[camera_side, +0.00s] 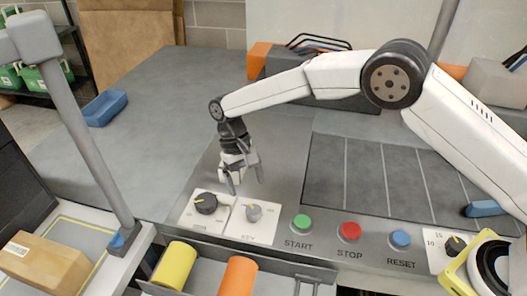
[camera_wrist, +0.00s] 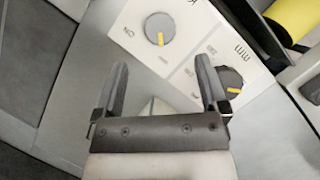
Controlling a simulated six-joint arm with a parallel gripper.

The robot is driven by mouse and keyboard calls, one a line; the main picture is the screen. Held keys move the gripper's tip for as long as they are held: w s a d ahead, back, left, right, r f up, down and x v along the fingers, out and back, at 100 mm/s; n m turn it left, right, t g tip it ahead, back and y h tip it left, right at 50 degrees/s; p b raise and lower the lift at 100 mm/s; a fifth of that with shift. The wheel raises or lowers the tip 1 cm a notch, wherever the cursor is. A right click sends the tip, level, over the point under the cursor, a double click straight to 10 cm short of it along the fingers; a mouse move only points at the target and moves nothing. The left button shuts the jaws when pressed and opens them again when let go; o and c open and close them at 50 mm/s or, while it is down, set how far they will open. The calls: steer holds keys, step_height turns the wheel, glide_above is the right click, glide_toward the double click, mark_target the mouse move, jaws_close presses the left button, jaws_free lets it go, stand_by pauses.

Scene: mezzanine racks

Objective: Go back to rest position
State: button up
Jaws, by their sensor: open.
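My gripper (camera_side: 246,184) hangs over the sloped control panel, its two fingers pointing down and spread apart with nothing between them. It stands just above and behind the grey knob (camera_side: 254,213) and the dark knob (camera_side: 206,203), each on a white plate. In the wrist view my gripper (camera_wrist: 162,68) is open. The grey knob (camera_wrist: 160,29) shows beyond the fingertips with its yellow mark pointing down the picture. The dark knob (camera_wrist: 229,79) is close to the right finger. Neither knob is gripped.
Green START (camera_side: 301,222), red STOP (camera_side: 349,231) and blue RESET (camera_side: 400,239) buttons line the panel. A trough (camera_side: 205,285) in front holds yellow and orange cylinders. A grey post (camera_side: 85,140) rises at left. The grey table (camera_side: 160,120) behind is mostly clear.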

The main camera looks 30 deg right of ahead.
steer(key=shift+r, duration=0.1)
stand_by(0.3)
steer(key=s+d+r+t, duration=0.2)
steer(key=s+d+r, duration=0.1)
steer(key=d, duration=0.4)
steer(key=s+d+r+t, duration=0.2)
steer(key=d, duration=0.5)
steer(key=s+d+t, duration=0.3)
steer(key=s+d, duration=0.6)
steer(key=s, duration=0.5)
steer(key=shift+d+r, duration=0.25)
steer(key=shift+d, duration=0.1)
